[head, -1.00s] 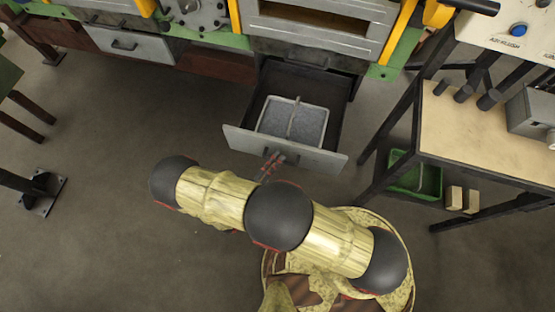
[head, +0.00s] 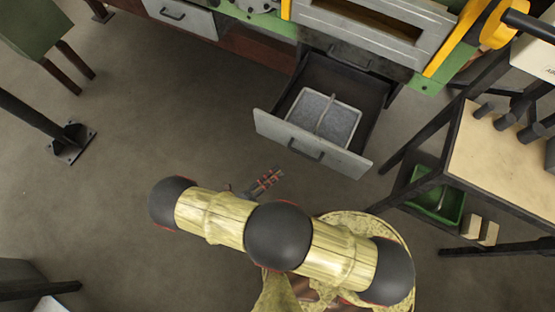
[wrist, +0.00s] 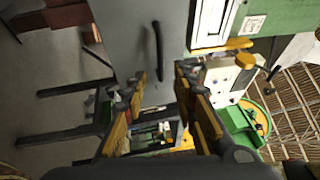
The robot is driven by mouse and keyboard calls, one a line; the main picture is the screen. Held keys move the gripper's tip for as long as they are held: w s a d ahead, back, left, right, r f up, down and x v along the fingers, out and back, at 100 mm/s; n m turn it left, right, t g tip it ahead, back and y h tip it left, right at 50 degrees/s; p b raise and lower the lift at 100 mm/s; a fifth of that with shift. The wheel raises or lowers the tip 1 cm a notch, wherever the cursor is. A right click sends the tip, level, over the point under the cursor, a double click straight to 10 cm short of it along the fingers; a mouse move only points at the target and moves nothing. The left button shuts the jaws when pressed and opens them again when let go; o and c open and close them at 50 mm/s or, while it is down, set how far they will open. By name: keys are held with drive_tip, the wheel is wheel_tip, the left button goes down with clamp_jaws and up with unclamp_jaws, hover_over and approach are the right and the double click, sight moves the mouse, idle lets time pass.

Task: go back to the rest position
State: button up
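My gripper (head: 268,181) is in front of the open drawer (head: 311,150), below its front panel in the head view, with floor showing between them. In the wrist view its two fingers (wrist: 160,76) are apart with nothing between them. The drawer is pulled out from under the furnace (head: 365,40). A grey tray (head: 340,128) with a bar across its middle sits inside it. In the wrist view a grey panel (wrist: 125,40) with a dark handle (wrist: 157,50) lies beyond the fingers; I cannot tell which drawer it belongs to.
A workbench (head: 500,160) with a light top stands at the right, a green bin (head: 437,200) under it. A black post with a floor plate (head: 70,142) and a green table (head: 35,28) stand at the left. The floor (head: 150,120) between is clear.

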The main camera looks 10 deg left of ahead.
idle(0.4)
drive_tip(key=w+d+r+m+g+y, duration=0.1)
drive_tip(key=w+d+r+m+g, duration=0.1)
drive_tip(key=d+r+m+g, duration=0.45)
drive_tip(key=w+d+r+m+g+y, duration=0.1)
drive_tip(key=w+r+m+g, duration=0.25)
drive_tip(key=r+m, duration=0.55)
drive_tip(key=w+d+r+m+g+y, duration=0.1)
drive_tip(key=w+d+r+m+g, duration=0.1)
drive_tip(key=d+r+m+g, duration=0.35)
drive_tip(key=s+d+r+m+t+y, duration=0.3)
drive_tip(key=d+r+m+y, duration=0.2)
drive_tip(key=r+m, duration=0.6)
drive_tip(key=s+d+r+m+t+y, duration=0.3)
drive_tip(key=d+r+m, duration=0.4)
drive_tip(key=r+m, duration=0.4)
drive_tip(key=shift+s+d+r+m+y, duration=0.15)
drive_tip(key=shift+s+r+m+y, duration=0.35)
drive_tip(key=shift+m+y, duration=0.55)
drive_tip(key=shift+f, duration=0.1)
